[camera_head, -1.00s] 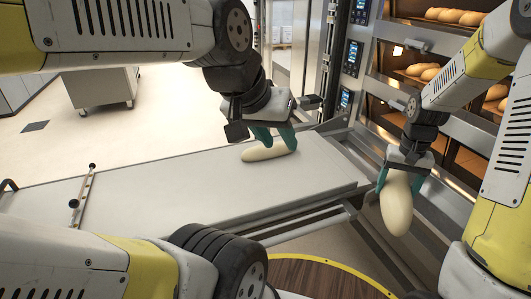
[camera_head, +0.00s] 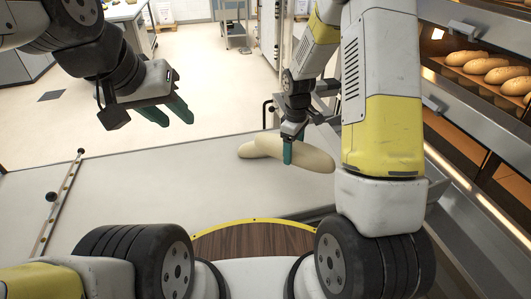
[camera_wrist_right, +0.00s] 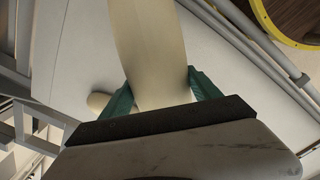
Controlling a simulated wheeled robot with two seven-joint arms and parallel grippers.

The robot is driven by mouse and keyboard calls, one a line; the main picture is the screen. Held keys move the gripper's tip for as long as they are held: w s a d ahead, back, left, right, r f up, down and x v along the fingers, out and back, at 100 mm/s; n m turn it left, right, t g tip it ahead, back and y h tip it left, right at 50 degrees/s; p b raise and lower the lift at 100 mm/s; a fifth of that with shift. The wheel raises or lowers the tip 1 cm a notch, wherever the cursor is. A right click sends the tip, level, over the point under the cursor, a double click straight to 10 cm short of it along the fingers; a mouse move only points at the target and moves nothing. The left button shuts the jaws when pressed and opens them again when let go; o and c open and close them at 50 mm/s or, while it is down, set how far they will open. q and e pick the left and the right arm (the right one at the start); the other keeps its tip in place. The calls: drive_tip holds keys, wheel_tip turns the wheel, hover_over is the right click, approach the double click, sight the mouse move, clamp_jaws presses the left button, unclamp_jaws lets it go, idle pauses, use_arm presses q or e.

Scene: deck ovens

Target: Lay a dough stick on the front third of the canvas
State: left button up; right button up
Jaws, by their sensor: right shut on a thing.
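The pale canvas (camera_head: 140,185) stretches across the lower middle of the head view. My left gripper (camera_head: 167,112) is open and empty, above the canvas's far edge at left.
A rod with black knobs (camera_head: 60,196) crosses the canvas at left. Oven decks with baked loaves (camera_head: 495,70) stand at right. A round wooden top with a yellow rim (camera_head: 255,241) is close to my base. The left part of the canvas is bare.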

sight(284, 187)
drive_tip(key=f+n, duration=0.3)
drive_tip(key=f, duration=0.2)
drive_tip(key=a+f+n, duration=0.1)
drive_tip(key=f+n, duration=0.2)
drive_tip(key=f, duration=0.2)
drive_tip(key=w+a+f+n, duration=0.1)
drive_tip(key=f+n, duration=0.2)
drive_tip(key=f, duration=0.3)
drive_tip(key=shift+f, duration=0.15)
drive_tip(key=o, duration=1.9)
